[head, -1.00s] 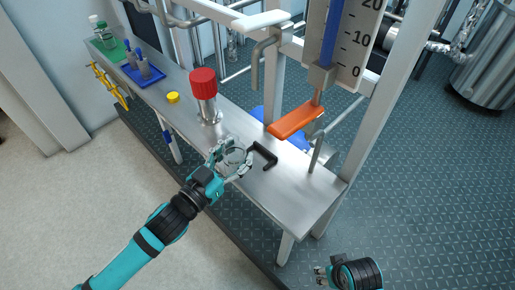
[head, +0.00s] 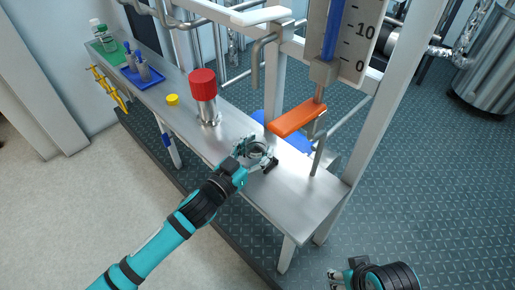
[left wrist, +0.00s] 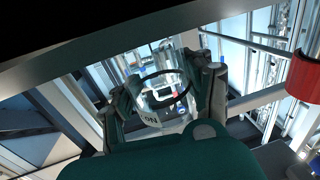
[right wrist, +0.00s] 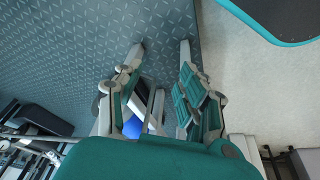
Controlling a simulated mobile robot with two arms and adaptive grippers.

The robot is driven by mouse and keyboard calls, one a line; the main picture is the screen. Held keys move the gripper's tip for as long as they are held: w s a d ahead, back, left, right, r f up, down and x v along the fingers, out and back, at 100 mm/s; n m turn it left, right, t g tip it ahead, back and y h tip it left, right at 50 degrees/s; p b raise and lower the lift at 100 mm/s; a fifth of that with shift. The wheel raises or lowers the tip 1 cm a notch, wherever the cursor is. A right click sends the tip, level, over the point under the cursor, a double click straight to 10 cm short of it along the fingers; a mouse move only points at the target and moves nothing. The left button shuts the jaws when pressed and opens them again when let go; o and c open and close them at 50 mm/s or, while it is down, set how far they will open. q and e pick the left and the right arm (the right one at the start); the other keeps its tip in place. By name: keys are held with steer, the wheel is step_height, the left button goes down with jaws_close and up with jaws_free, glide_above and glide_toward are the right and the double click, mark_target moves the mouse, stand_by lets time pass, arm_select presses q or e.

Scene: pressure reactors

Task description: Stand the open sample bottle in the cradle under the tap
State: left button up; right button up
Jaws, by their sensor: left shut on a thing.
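The open sample bottle (head: 257,149) is clear glass with a dark ring near its mouth; it also shows in the left wrist view (left wrist: 160,105). My left gripper (head: 254,155) is shut on it, with a finger on each side. The black cradle (head: 270,166) on the steel bench is mostly hidden behind the gripper and bottle; I cannot tell whether the bottle touches it. A bent grey pipe (head: 256,62), perhaps the tap, hangs above and behind, left of an orange handle (head: 298,118). My right gripper (right wrist: 160,65) is open and empty, away from the bench.
A red-capped steel cylinder (head: 204,85) and a yellow cap (head: 172,99) stand on the bench (head: 312,203) left of the bottle. A blue tray (head: 151,78) and a green mat (head: 104,50) lie further left. A frame post (head: 383,110) rises at the right.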

arm_select(q)
steer(key=shift+f, duration=0.1)
steer(key=o, duration=1.3)
steer(key=p+v, duration=0.1)
steer(key=v, duration=1.1)
arm_select(e)
steer(key=x, duration=0.5)
steer(key=shift+s+a, duration=0.1)
arm_select(q)
steer(key=s+a+f+n+g+y, duration=0.3)
steer(key=a+f+n+y, duration=0.2)
steer(key=a+f+y, duration=0.4)
steer(key=s+a+f+g, duration=0.1)
steer(key=s+f+g, duration=0.1)
steer(key=s+f, duration=0.1)
steer(key=s+a+f+g+y, duration=0.1)
steer(key=s+f+g, duration=0.1)
steer(key=s, duration=0.4)
steer(key=s+a+f+g, duration=0.2)
steer(key=s+f+g, duration=0.1)
steer(key=s+g, duration=0.1)
steer(key=shift+s+f+y, duration=0.3)
steer(key=shift+s, duration=0.35)
